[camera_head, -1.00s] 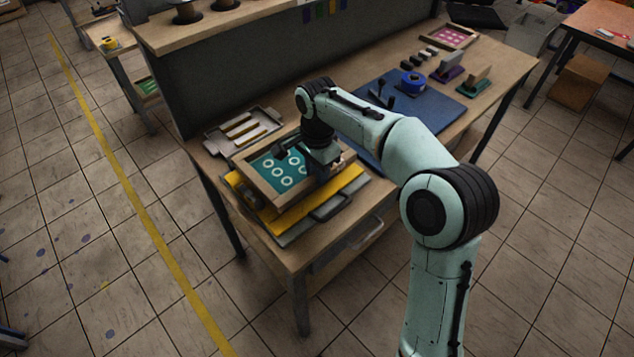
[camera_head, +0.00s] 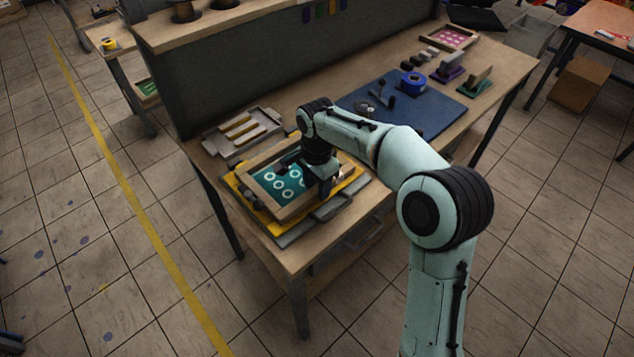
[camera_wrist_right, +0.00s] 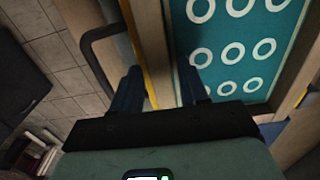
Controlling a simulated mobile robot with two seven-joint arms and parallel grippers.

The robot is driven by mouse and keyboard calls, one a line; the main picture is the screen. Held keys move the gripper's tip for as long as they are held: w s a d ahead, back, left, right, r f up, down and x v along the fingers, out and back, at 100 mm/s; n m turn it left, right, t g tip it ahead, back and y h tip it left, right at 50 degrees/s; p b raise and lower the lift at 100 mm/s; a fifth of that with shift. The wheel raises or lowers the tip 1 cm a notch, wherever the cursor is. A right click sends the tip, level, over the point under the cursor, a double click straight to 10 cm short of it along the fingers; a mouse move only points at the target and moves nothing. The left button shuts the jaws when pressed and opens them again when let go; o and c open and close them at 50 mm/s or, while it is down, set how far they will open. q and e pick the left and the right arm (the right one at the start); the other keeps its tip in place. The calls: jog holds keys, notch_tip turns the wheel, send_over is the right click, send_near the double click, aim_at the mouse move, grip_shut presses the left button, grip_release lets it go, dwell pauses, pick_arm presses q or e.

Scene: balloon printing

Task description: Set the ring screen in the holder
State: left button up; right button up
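The ring screen (camera_head: 269,180), a wooden frame with teal mesh and white rings, lies flat over the yellow base of the holder (camera_head: 345,189), with yellow showing along its sides. My right gripper (camera_head: 325,187) is at its near right rail. In the right wrist view, its two dark fingers (camera_wrist_right: 160,88) stand on either side of the rail of the ring screen (camera_wrist_right: 233,45), apart, with a thin yellow strip showing beside the left finger. The fingers look open around the rail. The wrist hides part of the screen. My left gripper is out of view.
A grey tray with wooden strips (camera_head: 243,133) lies behind the holder. A blue mat (camera_head: 430,113) with a blue tape roll (camera_head: 413,83) is to the right. A pink-mesh frame (camera_head: 453,38) lies at the far end. A grey panel (camera_head: 250,72) stands along the back.

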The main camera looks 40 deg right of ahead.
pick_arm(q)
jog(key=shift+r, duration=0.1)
pick_arm(e)
jog(key=shift+r, duration=0.15)
jog(key=shift+r, duration=0.35)
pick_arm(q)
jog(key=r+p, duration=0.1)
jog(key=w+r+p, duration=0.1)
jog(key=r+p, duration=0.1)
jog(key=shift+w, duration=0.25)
pick_arm(e)
notch_tip(320, 180, up, 12)
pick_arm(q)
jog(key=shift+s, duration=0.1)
pick_arm(e)
jog(key=shift+s, duration=0.1)
